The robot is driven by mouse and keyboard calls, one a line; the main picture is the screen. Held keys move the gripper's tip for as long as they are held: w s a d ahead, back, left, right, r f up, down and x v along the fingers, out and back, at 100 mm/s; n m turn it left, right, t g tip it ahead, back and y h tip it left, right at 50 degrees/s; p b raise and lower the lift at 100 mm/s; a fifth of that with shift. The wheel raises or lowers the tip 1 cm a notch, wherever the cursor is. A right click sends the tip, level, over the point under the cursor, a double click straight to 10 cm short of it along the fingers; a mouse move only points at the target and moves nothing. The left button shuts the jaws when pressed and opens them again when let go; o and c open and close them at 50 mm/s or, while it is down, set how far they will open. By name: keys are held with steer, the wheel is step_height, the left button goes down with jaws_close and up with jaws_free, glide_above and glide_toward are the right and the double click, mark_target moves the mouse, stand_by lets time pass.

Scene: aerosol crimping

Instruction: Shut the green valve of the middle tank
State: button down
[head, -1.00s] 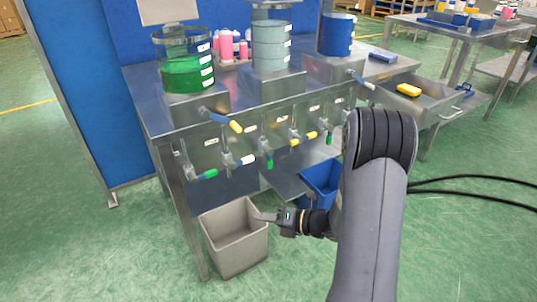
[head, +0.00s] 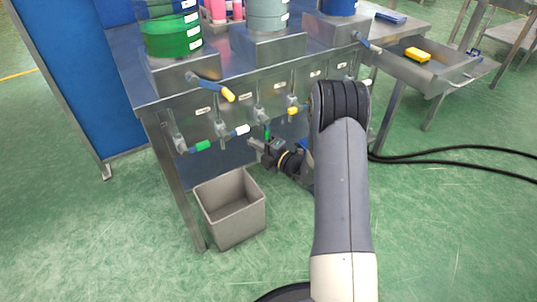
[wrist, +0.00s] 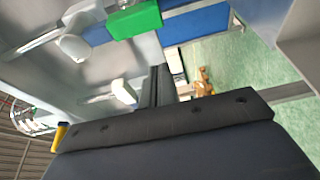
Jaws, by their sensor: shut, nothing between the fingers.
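The middle tank (head: 266,15) is grey and stands on a steel block on the bench. Below it on the bench front, a green valve handle (head: 267,132) hangs about straight down. Another green handle (head: 203,146), farther left, lies near level. My gripper (head: 256,146) is shut and empty, close below the hanging green handle; contact cannot be told. In the wrist view a green handle (wrist: 134,20) shows beyond and left of my fingertips (wrist: 161,70), apart from them in the picture. My arm hides part of the bench front on the right.
White (head: 242,130) and yellow (head: 293,110) handles flank the hanging green one. A blue lever with a yellow tip (head: 228,94) juts out above. A grey bin (head: 232,207) stands on the floor, lower left. Open floor lies in front.

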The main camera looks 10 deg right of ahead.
mark_target(268, 136)
steer(key=d, duration=0.2)
steer(key=w+d, duration=0.1)
steer(key=d, duration=0.1)
steer(key=shift+b, duration=0.4)
steer(key=shift+w+d+n+p, duration=0.1)
steer(key=shift+d+n+p, duration=0.25)
steer(key=shift+n, duration=0.35)
steer(key=shift+w+d+n+g+h+p, duration=0.2)
steer(key=shift+d+n+g+h+p, duration=0.4)
steer(key=shift+n, duration=0.6)
steer(key=w+d+r+n+h+b, duration=0.1)
steer(key=d+r+n+h+b, duration=0.3)
steer(key=n, duration=0.5)
steer(key=shift+w+d+n+h+b, duration=0.3)
steer(key=shift+d+h+b, duration=0.1)
steer(key=shift+b, duration=0.15)
steer(key=shift+r, duration=0.15)
